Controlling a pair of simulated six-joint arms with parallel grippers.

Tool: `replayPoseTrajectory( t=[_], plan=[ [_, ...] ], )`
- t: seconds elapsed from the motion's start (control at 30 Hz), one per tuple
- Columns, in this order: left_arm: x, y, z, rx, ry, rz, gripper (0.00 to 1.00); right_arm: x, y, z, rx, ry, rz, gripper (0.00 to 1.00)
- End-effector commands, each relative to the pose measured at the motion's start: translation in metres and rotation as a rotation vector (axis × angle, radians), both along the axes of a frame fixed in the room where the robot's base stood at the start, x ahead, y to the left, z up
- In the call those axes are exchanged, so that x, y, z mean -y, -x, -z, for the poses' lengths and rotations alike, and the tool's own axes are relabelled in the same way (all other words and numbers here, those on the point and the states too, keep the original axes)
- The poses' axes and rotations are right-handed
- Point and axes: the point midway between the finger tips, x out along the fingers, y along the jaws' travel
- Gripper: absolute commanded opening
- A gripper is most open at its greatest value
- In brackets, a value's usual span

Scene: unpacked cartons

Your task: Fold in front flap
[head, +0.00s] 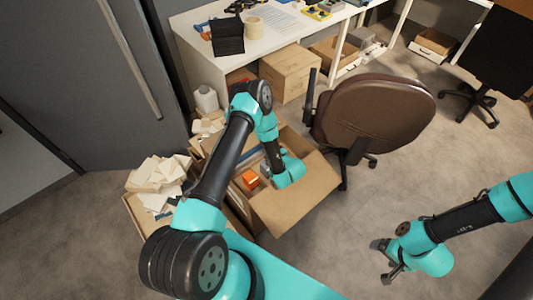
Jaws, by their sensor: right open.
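An open cardboard carton (240,205) stands on the floor left of the office chair. A broad tan flap (295,207) spreads outward on its near right side, unfolded. An orange item (250,180) shows inside the carton. My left arm reaches over the carton, and its wrist is bent down above the flap's inner edge. My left gripper (265,172) is at the carton opening, and its fingers are mostly hidden by the wrist. My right gripper (382,262) is open and empty over the floor, to the right of the flap and apart from it.
A brown office chair (375,113) stands close behind the flap. A box of pale paper pieces (158,175) is left of the carton. A white desk (270,40) with a closed box (290,72) under it is behind. The floor between flap and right gripper is clear.

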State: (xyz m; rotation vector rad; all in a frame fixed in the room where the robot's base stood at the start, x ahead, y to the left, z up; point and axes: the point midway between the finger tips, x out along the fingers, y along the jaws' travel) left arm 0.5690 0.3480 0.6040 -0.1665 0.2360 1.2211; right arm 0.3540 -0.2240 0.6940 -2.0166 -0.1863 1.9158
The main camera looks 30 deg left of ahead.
Motion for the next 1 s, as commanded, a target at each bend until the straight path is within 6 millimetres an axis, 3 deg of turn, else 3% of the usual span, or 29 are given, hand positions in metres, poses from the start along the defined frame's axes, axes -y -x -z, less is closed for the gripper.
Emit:
replayPoseTrajectory(
  t=[0.2,0.6,1.0],
  plan=[
    [-0.004,-0.001,0.019,0.0,0.0,-0.001,0.0,0.0,0.0,0.0,0.0,0.0,0.0,0.84],
    [-0.004,-0.001,0.022,0.0,0.0,0.0,0.0,0.0,0.0,0.0,0.0,0.0,0.0,0.84],
    [-0.007,-0.002,-0.004,0.001,0.0,-0.001,0.0,0.0,0.0,0.0,0.0,0.0,0.0,0.84]
  ],
)
